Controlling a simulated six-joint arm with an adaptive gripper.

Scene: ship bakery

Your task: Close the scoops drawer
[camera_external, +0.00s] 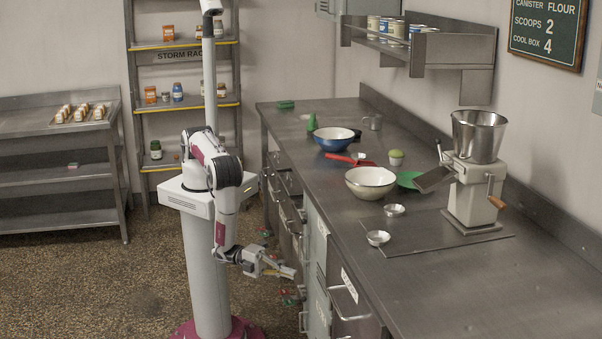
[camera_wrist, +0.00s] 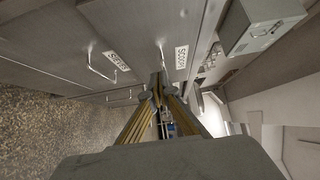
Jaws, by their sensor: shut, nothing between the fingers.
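The scoops drawer shows in the wrist view as a grey front with a white SCOOPS label (camera_wrist: 181,57) and a bar handle (camera_wrist: 161,58). My gripper (camera_wrist: 165,90) is shut and empty, with its fingertips just below that handle and label in the picture. I cannot tell whether they touch the front. In the external view my gripper (camera_external: 291,272) is low beside the counter's drawer fronts. The scoops label cannot be read there, and how far the drawer stands out is unclear.
A drawer labelled SIEVES (camera_wrist: 117,60) with its own handle is left of the scoops front in the wrist view. The steel counter (camera_external: 440,285) carries bowls, small cups and a mill (camera_external: 474,180). Open floor (camera_external: 120,285) lies left of my arm.

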